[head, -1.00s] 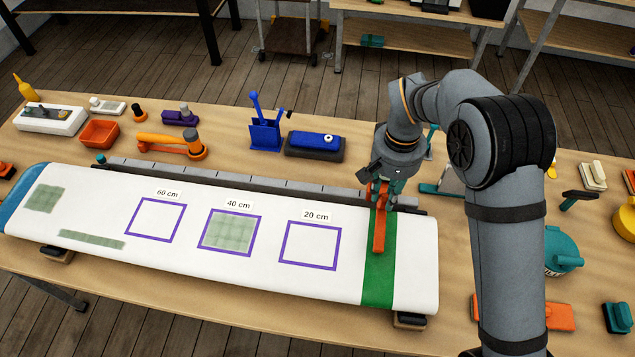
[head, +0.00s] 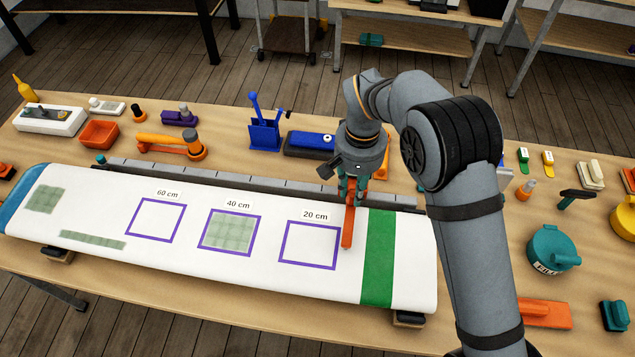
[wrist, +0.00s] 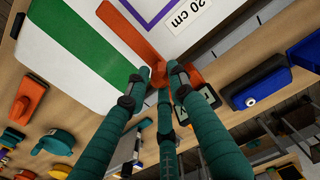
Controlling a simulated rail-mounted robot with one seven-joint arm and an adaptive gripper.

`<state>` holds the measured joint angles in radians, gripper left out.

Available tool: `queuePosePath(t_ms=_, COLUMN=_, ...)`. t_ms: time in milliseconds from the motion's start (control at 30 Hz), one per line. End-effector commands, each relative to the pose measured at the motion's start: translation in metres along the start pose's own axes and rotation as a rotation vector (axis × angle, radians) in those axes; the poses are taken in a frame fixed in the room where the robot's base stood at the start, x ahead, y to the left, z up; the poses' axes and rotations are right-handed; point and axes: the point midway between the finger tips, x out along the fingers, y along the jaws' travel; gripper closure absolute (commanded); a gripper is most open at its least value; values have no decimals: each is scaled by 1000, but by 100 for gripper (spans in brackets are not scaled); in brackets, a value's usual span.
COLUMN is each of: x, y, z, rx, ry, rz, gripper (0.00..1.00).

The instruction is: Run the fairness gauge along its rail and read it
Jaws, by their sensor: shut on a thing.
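The orange fairness gauge (head: 347,228) lies across the white spar (head: 270,272), between the green band (head: 379,260) and the purple square marked 20 cm (head: 310,245). My gripper (head: 354,190) is shut on the gauge's far end, above the rail (head: 250,183) that runs along the spar's far edge. In the wrist view the teal fingers close around the orange gauge (wrist: 144,38). A dark-framed part with a pale face (wrist: 195,105) shows beside the fingers; no reading can be made out. A square marked 40 cm (head: 231,232) holds a greenish patch, and a square marked 60 cm (head: 156,220) is empty.
Behind the rail stand a blue holder (head: 265,133), a blue block on a dark base (head: 312,143), an orange tool (head: 172,146) and an orange tray (head: 99,133). A teal pot (head: 553,249) stands at right.

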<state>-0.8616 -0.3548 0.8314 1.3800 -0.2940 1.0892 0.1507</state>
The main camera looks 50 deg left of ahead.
Motion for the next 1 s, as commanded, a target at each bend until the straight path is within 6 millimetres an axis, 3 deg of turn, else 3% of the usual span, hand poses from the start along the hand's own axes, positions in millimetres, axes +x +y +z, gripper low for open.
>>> queuePosePath(t_ms=1000, x=-2, y=-72, z=-1, rx=-1, ry=3, rz=-2, gripper=100)
